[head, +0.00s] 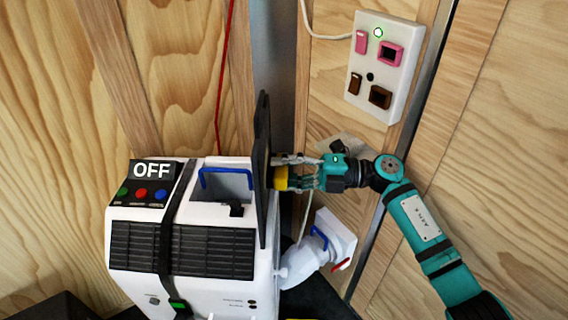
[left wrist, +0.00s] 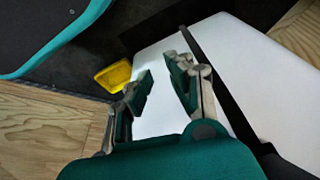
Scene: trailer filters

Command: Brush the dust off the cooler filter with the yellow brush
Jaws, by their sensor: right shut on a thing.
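The white cooler (head: 207,287) stands in the head view with a lit "OFF" display and dark front grilles. A dark panel (head: 262,170) stands upright, nearly edge-on, at its right side; I cannot tell if it is the filter, and no dust can be made out. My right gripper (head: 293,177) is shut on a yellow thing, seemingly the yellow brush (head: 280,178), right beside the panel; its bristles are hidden. My left gripper (left wrist: 160,78) is open and empty over a white surface in the left wrist view and is not seen in the head view.
A wall box (head: 398,82) with pink and brown sockets and switches is at upper right. A white spout-like part (head: 333,240) with a blue handle is right of the cooler. A yellow object (left wrist: 113,76) lies near my left gripper. Wooden walls close in behind.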

